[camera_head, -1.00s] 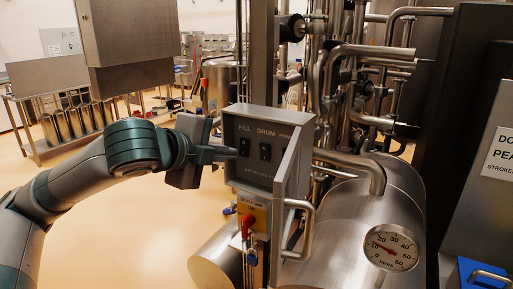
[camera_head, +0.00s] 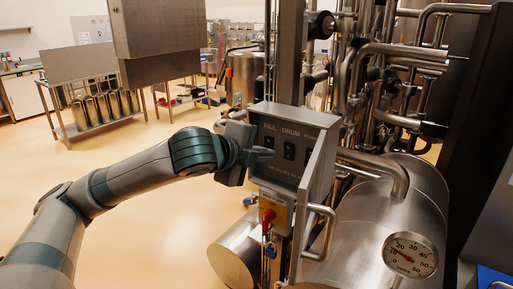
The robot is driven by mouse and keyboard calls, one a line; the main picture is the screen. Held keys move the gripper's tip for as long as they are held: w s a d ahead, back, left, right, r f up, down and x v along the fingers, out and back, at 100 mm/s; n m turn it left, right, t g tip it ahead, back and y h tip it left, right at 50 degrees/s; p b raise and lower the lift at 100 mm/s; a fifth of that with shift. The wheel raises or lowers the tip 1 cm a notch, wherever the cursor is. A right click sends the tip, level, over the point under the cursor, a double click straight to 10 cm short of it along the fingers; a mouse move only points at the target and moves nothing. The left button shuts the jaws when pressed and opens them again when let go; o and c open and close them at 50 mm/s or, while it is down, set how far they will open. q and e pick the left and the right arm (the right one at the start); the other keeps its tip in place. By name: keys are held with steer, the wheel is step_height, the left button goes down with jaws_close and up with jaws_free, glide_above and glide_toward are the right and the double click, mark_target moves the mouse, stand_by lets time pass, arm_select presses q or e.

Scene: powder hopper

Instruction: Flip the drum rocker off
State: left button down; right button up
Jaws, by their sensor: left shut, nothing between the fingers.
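The grey control box (camera_head: 284,157) stands in the middle of the head view, labelled FILL, DRUM and POWER. The drum rocker (camera_head: 289,151) is a dark switch under the DRUM label; its tilt is too small to tell. The fill rocker (camera_head: 269,143) is to its left, partly behind the fingertips. My left gripper (camera_head: 266,155) is shut and empty, its fingers pointing right in front of the panel's left part, at the fill rocker and short of the drum rocker. Whether the tips touch the panel cannot be told. My right gripper is not in view.
A bent metal handle (camera_head: 321,232) and an open side plate stand at the box's right. A red knob on a yellow plate (camera_head: 272,213) sits below. A steel tank with a dial gauge (camera_head: 410,255) and pipes fill the right.

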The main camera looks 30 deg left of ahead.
mark_target(288, 144)
arm_select(q)
steer(key=w, duration=0.2)
steer(key=w+p, duration=0.1)
steer(key=w, duration=0.1)
steer(key=w+f+p, duration=0.1)
steer(key=w, duration=0.1)
steer(key=shift+w+d+f, duration=0.1)
steer(key=shift+w+d, duration=0.15)
steer(key=shift+w+p, duration=0.3)
steer(key=shift+w, duration=0.4)
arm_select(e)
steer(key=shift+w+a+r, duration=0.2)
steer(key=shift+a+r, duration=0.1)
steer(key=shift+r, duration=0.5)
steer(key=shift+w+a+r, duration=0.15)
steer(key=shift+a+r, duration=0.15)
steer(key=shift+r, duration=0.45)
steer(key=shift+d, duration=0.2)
arm_select(q)
steer(key=shift+w+d+r+p, duration=0.1)
steer(key=shift+w+r+p, duration=0.1)
steer(key=shift+p, duration=0.3)
steer(key=shift+w+f, duration=0.1)
steer(key=shift+f, duration=0.05)
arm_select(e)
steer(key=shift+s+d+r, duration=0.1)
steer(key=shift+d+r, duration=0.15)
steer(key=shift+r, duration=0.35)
